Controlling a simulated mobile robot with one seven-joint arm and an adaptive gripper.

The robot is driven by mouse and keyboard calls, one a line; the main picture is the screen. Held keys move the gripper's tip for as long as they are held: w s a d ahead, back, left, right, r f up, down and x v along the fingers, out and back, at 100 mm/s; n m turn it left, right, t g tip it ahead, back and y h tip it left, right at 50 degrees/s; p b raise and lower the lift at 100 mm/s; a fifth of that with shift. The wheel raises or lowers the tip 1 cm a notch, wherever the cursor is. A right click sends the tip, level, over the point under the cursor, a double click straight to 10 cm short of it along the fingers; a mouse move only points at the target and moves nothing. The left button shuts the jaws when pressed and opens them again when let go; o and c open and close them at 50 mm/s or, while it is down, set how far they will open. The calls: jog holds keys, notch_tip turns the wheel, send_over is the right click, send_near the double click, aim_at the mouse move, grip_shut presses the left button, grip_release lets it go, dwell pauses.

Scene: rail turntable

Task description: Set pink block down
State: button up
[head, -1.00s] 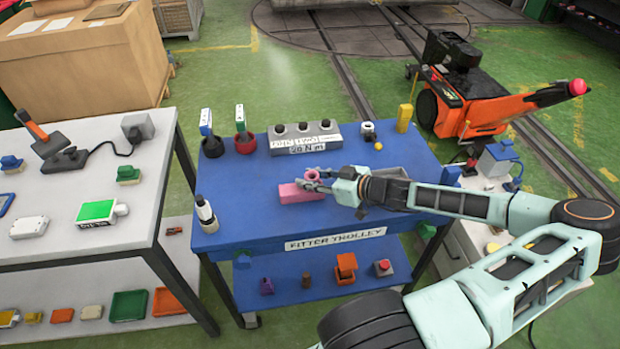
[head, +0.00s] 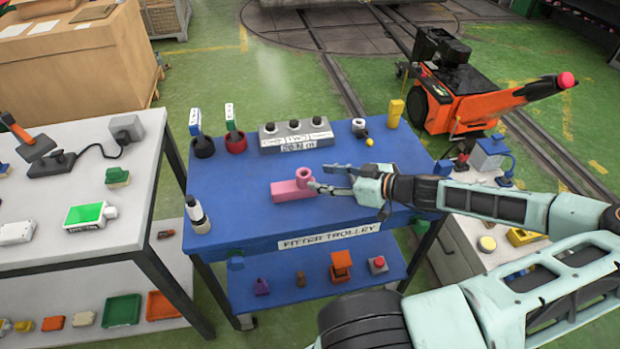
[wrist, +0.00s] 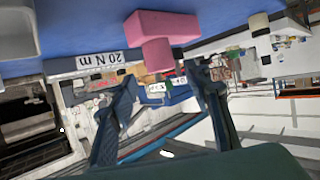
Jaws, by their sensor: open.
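The pink block (head: 292,188) has a round hollow stub on one end. In the wrist view the pink block (wrist: 165,28) lies on the blue surface beyond the gripper (wrist: 165,92), whose two fingers stand apart. Whether a fingertip still touches the block I cannot tell.
A grey block with several black knobs (head: 296,136) stands behind the pink block. Two holders with upright tools (head: 203,146) and a white-and-black bottle (head: 198,215) are at the left. A yellow item (head: 394,113) stands at the back right.

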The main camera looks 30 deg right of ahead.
jog(key=shift+v, duration=2)
jog(key=shift+a, duration=0.1)
